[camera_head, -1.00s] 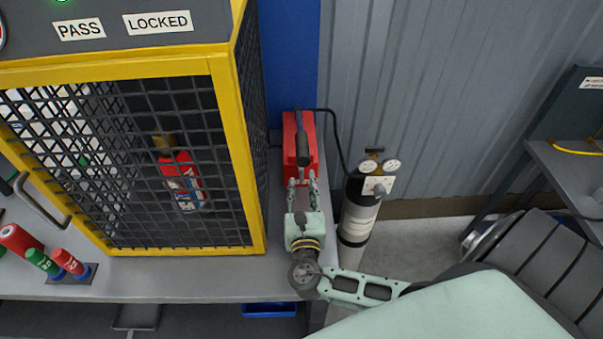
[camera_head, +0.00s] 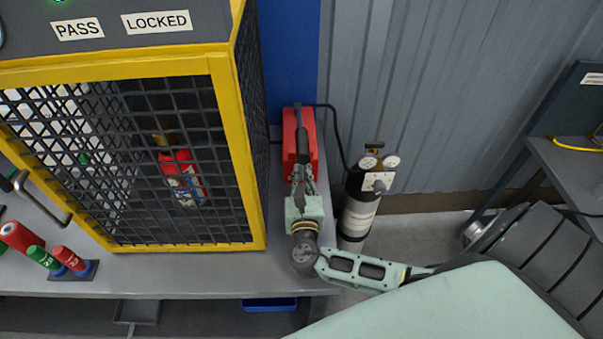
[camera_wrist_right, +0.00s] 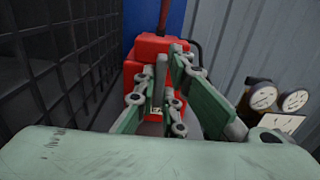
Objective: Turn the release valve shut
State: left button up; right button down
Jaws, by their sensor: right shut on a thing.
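The release valve appears to be the red box (camera_head: 290,150) with a long dark lever (camera_head: 302,145), standing at the right end of the bench beside the cage. My right gripper (camera_head: 303,178) reaches it from the front and is shut on the near end of the lever. In the right wrist view, the lever (camera_wrist_right: 160,78) runs between the two green-padded fingers, with the red box (camera_wrist_right: 150,50) behind. The fingers hide part of the grip, so the exact contact is hard to see. My left gripper is not in view.
A yellow-framed mesh cage (camera_head: 240,150) with a red extinguisher (camera_head: 182,178) inside stands close on the left. A gas cylinder (camera_head: 357,215) with two gauges stands close on the right, a black hose (camera_head: 337,135) running from the box toward it. A grey bench (camera_head: 180,280) lies below.

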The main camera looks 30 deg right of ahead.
dwell(0.3)
jog(key=shift+f+m+b, duration=0.1)
jog(key=shift+m+b, duration=0.35)
jog(key=shift+m, duration=0.05)
jog(key=shift+s+d+f+m+b, duration=0.1)
jog(key=shift+m+b, duration=0.75)
jog(key=shift+m, duration=0.25)
jog(key=m+b, duration=0.4)
jog(key=m, duration=0.1)
jog(key=shift+d+f+m+b, duration=0.1)
jog(key=shift+m+b, duration=0.2)
jog(key=m+b, duration=0.5)
jog(key=shift+s+d+f, duration=0.1)
jog(key=shift+f, duration=0.05)
jog(key=shift+m+b, duration=1.45)
jog(key=shift+m, duration=0.65)
jog(key=c, duration=1.8)
grip_release()
jog(key=shift+c, duration=0.2)
